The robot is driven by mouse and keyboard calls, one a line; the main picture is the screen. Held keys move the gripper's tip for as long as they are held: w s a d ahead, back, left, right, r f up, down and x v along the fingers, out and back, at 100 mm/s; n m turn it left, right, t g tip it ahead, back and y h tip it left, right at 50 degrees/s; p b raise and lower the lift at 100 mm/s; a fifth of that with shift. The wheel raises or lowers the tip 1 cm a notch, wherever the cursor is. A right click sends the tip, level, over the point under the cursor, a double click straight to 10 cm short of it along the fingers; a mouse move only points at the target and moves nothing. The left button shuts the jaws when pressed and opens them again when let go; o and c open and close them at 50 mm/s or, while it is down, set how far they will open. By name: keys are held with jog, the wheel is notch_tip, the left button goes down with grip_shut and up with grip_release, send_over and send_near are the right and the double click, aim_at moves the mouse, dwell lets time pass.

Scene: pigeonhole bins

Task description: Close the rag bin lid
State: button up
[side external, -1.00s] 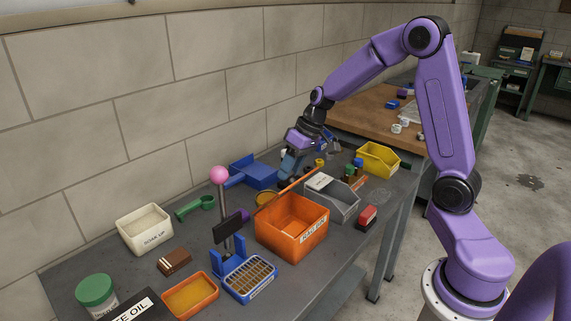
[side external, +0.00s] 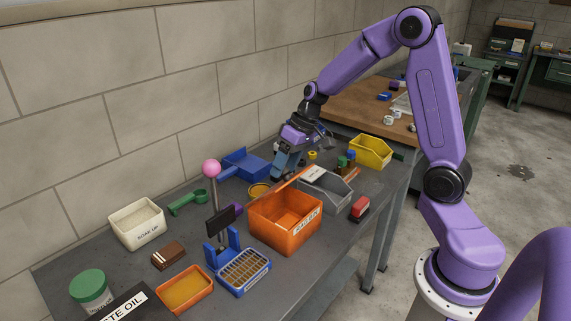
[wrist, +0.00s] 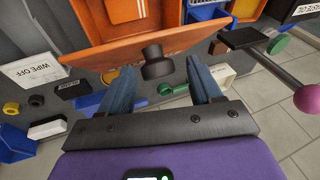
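The orange rag bin (side external: 285,222) stands on the grey bench with its lid (side external: 293,181) raised, seen almost edge-on, and its inside showing. In the wrist view the lid (wrist: 190,42) crosses the upper middle, with a dark knob (wrist: 157,64) on its face. The bin (wrist: 124,12) shows beyond it. My gripper (side external: 278,173) is behind the lid, on the wall side. In the wrist view the fingers of my gripper (wrist: 158,72) are spread apart, with the knob between and just ahead of them. I cannot tell if they touch the lid.
A grey bin (side external: 327,190) stands close to the right of the rag bin. A blue bin (side external: 248,163) is behind, by the wall. A post with a pink ball (side external: 211,169) rises to the left.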

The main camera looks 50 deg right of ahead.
jog(key=v, duration=1.7)
jog(key=shift+r, duration=0.2)
jog(key=shift+d, duration=0.1)
